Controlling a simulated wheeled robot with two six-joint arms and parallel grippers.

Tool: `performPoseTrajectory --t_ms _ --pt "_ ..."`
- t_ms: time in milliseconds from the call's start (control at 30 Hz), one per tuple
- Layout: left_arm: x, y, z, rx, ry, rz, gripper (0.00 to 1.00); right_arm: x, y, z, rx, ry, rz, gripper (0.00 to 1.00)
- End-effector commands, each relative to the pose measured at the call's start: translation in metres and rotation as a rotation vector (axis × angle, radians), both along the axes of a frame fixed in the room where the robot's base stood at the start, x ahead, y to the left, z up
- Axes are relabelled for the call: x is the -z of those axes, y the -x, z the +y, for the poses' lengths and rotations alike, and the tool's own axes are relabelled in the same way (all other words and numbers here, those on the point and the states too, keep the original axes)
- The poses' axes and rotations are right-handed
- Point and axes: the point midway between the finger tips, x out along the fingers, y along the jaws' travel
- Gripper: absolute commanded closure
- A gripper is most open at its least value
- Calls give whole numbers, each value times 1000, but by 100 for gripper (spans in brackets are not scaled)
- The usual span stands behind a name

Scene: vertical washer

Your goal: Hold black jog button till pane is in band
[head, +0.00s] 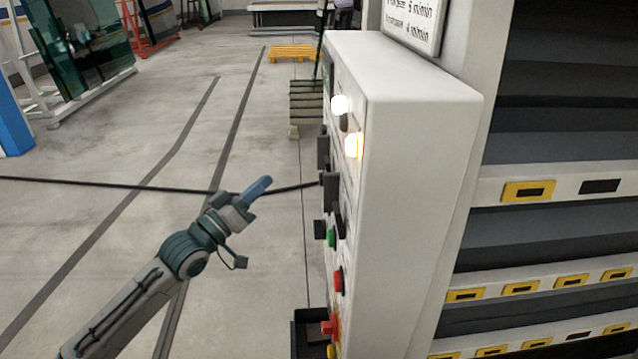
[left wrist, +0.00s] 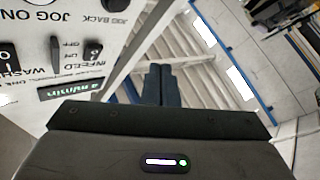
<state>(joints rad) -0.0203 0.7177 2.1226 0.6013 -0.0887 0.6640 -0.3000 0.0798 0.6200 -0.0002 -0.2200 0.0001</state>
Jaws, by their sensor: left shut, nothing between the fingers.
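My left gripper (head: 262,187) is shut and empty, in the air left of the control panel box (head: 410,150). In the left wrist view its fingers (left wrist: 162,85) are together, right of the panel face (left wrist: 120,40) and apart from it. In that view a dark button (left wrist: 117,4) is cut by the top edge above the label JOG BACK, and part of another (left wrist: 40,2) shows above JOG ON. In the head view the panel face is nearly edge-on, so I cannot tell which black control (head: 320,229) is the jog button. I cannot make out the task's pane or band.
A green button (head: 332,238) and red buttons (head: 338,280) stick out of the panel. Two lamps (head: 353,145) glow. A green display (left wrist: 75,91) reads about 4 m/min. Glass sheets (head: 85,45) lean on a rack at far left. The floor left of the panel is open.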

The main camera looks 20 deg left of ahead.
Motion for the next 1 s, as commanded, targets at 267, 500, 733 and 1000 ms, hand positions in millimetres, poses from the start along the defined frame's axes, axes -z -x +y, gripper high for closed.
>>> performPoseTrajectory --t_ms 267,500,733,1000 --pt "5 -13 -28 1 6 -6 100 45 0 1 0 -1 0 100" --pt "2 -26 -55 1 6 -2 100 62 0 2 1 -2 0 100" --pt "1 -32 -68 2 1 -1 100 68 0 2 1 -2 0 100" --pt "0 -34 -71 3 -2 0 100 68 0 1 1 -1 0 100"
